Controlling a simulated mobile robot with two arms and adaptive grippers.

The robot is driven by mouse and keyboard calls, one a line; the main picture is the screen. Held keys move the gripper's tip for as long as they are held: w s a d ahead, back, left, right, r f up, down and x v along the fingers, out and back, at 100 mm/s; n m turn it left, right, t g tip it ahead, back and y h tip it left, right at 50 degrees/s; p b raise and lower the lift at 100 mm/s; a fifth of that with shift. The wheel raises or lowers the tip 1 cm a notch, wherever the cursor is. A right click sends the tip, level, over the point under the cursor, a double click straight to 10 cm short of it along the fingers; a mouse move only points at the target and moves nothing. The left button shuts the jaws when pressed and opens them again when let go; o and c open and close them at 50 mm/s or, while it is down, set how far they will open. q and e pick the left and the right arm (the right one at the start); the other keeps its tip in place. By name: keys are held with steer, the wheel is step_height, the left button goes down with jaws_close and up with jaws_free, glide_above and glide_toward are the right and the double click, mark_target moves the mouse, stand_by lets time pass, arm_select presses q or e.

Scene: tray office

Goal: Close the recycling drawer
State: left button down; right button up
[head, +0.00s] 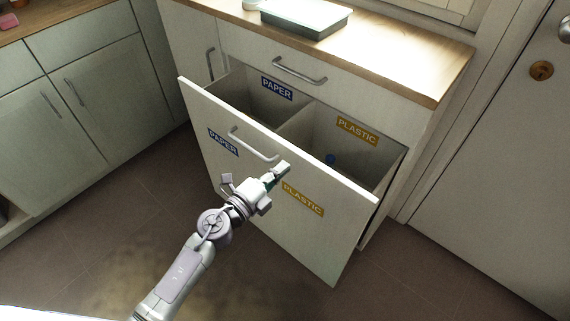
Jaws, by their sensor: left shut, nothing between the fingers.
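The recycling drawer (310,241) stands pulled out from the cabinet, its white front panel well away from the frame. Its front carries a bar handle (252,146), a blue PAPER label and a yellow PLASTIC label. Inside are a paper compartment on the left and a plastic compartment on the right. A small blue item (330,158) lies in the plastic compartment. My left gripper (281,171) is shut and empty, in front of the panel, just right of the handle and above the PLASTIC label. I cannot tell whether it touches the panel. My right gripper is out of view.
A wooden counter (420,68) above the drawer holds a tray (305,14). A closed upper drawer with a handle (299,71) sits above the opening. Cabinets (100,90) stand at the left and a door (500,150) at the right. The floor before the drawer is clear.

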arm_select(q)
steer(key=shift+x, duration=0.95)
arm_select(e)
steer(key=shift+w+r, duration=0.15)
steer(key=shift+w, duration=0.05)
